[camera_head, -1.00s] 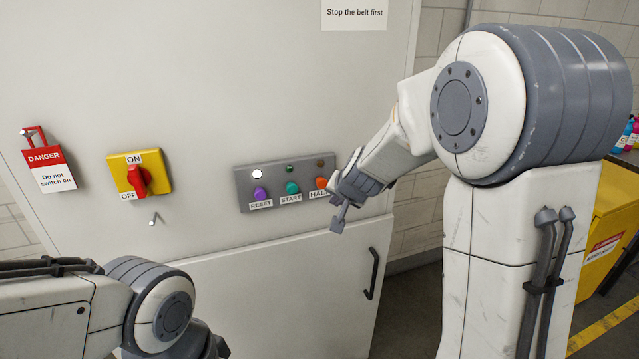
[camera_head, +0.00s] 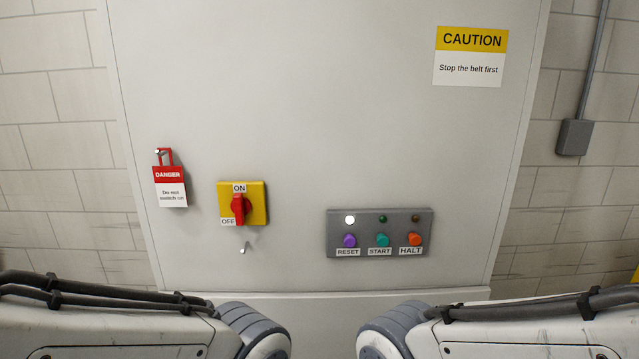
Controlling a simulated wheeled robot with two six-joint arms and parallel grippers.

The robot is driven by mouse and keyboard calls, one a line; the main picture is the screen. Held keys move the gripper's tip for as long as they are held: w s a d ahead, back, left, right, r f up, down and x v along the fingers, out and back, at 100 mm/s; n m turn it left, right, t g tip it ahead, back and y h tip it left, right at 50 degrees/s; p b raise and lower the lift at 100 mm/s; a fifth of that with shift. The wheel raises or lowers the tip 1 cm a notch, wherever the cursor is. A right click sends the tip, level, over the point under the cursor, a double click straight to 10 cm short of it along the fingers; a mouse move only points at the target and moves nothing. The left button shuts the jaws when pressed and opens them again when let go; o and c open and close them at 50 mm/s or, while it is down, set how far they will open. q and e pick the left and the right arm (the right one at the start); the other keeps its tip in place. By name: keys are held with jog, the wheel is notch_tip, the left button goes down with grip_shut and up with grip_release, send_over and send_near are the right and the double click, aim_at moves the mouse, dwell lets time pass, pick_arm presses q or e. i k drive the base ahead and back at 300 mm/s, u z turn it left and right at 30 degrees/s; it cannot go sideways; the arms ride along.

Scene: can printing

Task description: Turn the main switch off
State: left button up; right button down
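The main switch is a red knob (camera_head: 238,207) on a yellow plate (camera_head: 259,203), mounted on the front of a large pale cabinet (camera_head: 330,120). The knob stands upright, pointing to the ON label (camera_head: 239,188). The OFF label (camera_head: 228,222) is at its lower left. My two arms show only as links along the bottom edge, well below the switch. Neither gripper shows.
A grey button panel (camera_head: 421,222) is right of the switch, with RESET, START and HALT buttons; its white lamp is lit. A red DANGER tag (camera_head: 170,187) hangs at left. A small hook (camera_head: 243,249) is below the switch. A CAUTION sign (camera_head: 471,55) is at upper right.

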aim_at(241, 206)
jog(key=z, duration=0.05)
jog(key=k, duration=1.1)
jog(key=u, duration=0.85)
jog(key=i, duration=1.25)
jog(key=z, duration=0.75)
